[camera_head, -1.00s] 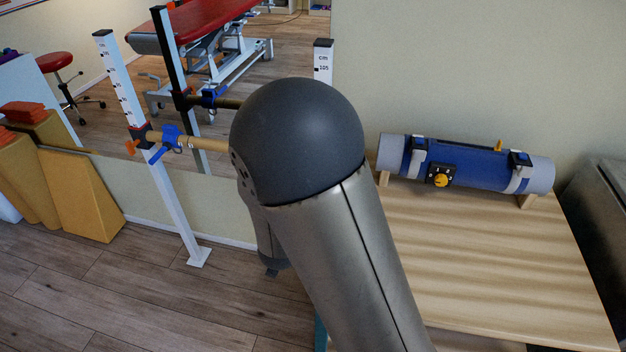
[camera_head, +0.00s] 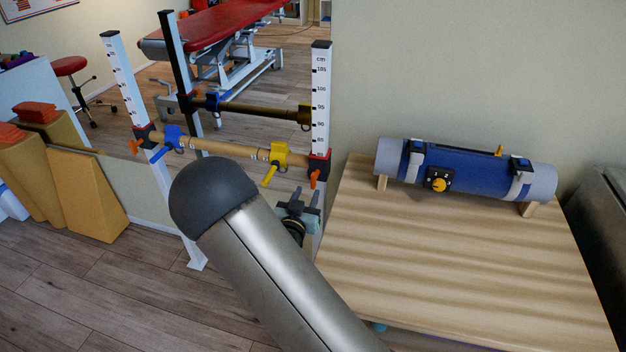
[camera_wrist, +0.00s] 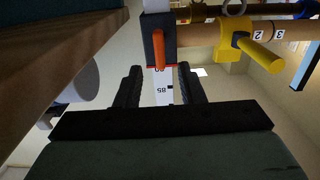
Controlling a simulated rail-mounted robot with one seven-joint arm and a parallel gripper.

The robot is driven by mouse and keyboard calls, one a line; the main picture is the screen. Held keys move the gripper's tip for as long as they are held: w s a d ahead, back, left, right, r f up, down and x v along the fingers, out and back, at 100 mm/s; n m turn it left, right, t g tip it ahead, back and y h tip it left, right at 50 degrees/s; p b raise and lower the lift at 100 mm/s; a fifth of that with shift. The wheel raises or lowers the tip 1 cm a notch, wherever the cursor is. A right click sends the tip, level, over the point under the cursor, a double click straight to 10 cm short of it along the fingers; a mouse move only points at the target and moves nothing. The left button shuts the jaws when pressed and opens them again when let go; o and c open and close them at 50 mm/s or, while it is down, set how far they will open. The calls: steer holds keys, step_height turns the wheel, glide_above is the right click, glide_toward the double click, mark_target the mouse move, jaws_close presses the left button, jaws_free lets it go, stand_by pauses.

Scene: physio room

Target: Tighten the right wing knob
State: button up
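The right wing knob (camera_head: 315,178) is orange and sits on the dark bracket of the right white post (camera_head: 320,110), at the right end of the wooden bar (camera_head: 220,147). In the wrist view the orange knob (camera_wrist: 159,52) is edge-on, just beyond and between my fingertips. My gripper (camera_head: 305,197) is below the bracket, partly hidden by my arm. In the wrist view my gripper (camera_wrist: 158,72) is open, with its two dark fingers apart and nothing held between them. A gap to the knob seems to remain.
A yellow clamp (camera_head: 274,160) and a blue clamp (camera_head: 172,138) are on the bar. The left post (camera_head: 124,82) carries another orange knob (camera_head: 136,146). A wooden table (camera_head: 450,270) with a blue-wrapped roller (camera_head: 465,172) stands to the right. A mirror is behind the bar.

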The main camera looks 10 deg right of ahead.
mark_target(312, 182)
steer(key=x, duration=0.7)
jaws_close()
